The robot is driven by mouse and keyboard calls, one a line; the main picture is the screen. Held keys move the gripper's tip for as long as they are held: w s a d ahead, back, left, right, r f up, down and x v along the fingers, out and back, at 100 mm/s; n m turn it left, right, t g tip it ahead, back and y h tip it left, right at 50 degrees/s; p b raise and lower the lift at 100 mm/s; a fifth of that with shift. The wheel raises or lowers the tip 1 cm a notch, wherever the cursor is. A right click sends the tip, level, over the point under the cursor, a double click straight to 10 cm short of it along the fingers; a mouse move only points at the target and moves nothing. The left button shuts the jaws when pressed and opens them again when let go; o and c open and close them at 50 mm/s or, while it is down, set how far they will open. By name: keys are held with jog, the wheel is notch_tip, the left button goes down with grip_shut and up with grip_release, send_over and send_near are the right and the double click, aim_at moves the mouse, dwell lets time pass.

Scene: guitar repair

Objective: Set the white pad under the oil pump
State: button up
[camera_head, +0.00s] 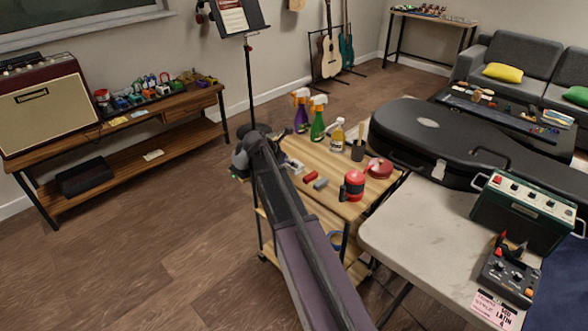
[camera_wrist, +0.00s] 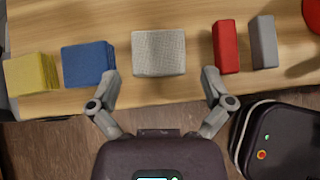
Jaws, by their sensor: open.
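The white pad (camera_wrist: 158,53) is a pale, textured block on the wooden cart top. It lies just beyond and between the tips of my open gripper (camera_wrist: 160,84), with nothing held. The pad also shows small beside my arm in the head view (camera_head: 294,167). A bottle of yellow liquid with a pump-like top (camera_head: 337,135), which looks like the oil pump, stands upright toward the back of the cart, apart from the pad. It is outside the wrist view. My arm hides part of the cart's left side in the head view.
In the wrist view, a blue block (camera_wrist: 88,63) and yellow block (camera_wrist: 31,74) lie left of the pad. A red block (camera_wrist: 226,46) and grey block (camera_wrist: 263,42) lie right. Purple (camera_head: 300,112) and green (camera_head: 318,118) spray bottles and a dark cup (camera_head: 357,151) stand near the yellow bottle.

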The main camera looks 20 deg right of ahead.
jog(key=shift+f, duration=0.1)
jog(key=b+x, duration=0.2)
jog(key=x, duration=0.1)
jog(key=shift+w+d+f+b, duration=0.1)
jog(key=shift+d+f+b, duration=0.15)
jog(key=shift+b, duration=0.1)
jog(key=shift+w+d+f+b, duration=0.15)
jog(key=shift+d+f+b, duration=0.3)
jog(key=shift+d, duration=0.1)
jog(key=c, duration=0.7)
jog(key=shift+o, duration=0.2)
jog(key=shift+r, duration=0.25)
